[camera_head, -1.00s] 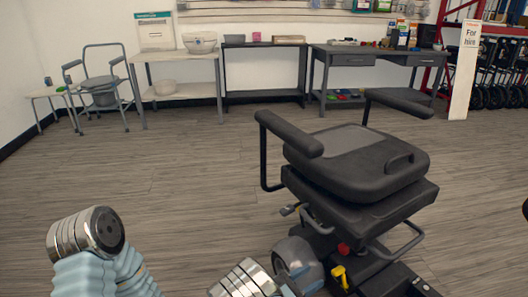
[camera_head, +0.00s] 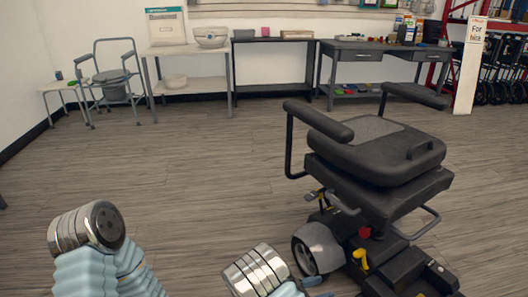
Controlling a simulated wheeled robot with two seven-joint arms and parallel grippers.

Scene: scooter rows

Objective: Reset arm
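Two of my arm parts show at the bottom of the head view, each with polished silver rings and a light blue ribbed sleeve. One is at the lower left, the other at the bottom centre. No gripper fingers can be made out on either arm, so both grippers are out of view. A mobility scooter with a black padded seat (camera_head: 375,155) and armrests stands just right of the central arm part. Its grey wheel (camera_head: 318,248) appears close beside that arm part in the picture; I cannot tell whether they touch.
A commode chair (camera_head: 108,88) and a small white stool (camera_head: 62,88) stand far left. A white table (camera_head: 185,52), a black table (camera_head: 274,40) and a grey desk (camera_head: 385,47) line the wall. A "For hire" sign (camera_head: 470,65) stands right. The left-centre floor (camera_head: 190,170) is clear.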

